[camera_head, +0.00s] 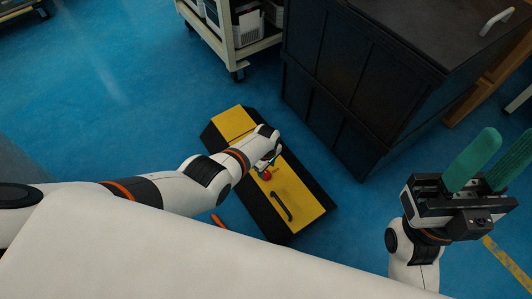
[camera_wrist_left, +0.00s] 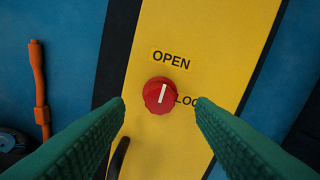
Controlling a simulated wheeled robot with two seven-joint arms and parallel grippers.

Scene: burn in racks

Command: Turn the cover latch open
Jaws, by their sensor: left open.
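The red round cover latch (camera_wrist_left: 160,95) sits on the yellow panel (camera_wrist_left: 205,30) in the left wrist view. Its white line stands nearly upright, the top leaning slightly right. "OPEN" is printed above it, and a label starting "LOC" at its right is partly hidden by a finger. In the head view the latch (camera_head: 267,175) shows just below my left gripper (camera_head: 269,164). That gripper is open, its green fingers on either side of the latch in the wrist view, with no clear contact. My right gripper (camera_head: 508,145) is raised at the right, fingers apart and empty.
A black handle (camera_head: 282,206) is on the yellow cover near the latch. An orange object (camera_wrist_left: 39,85) lies on the blue floor at left. A large black cabinet (camera_head: 345,110) and a wheeled cart (camera_head: 235,48) stand behind. Blue floor is free at the left.

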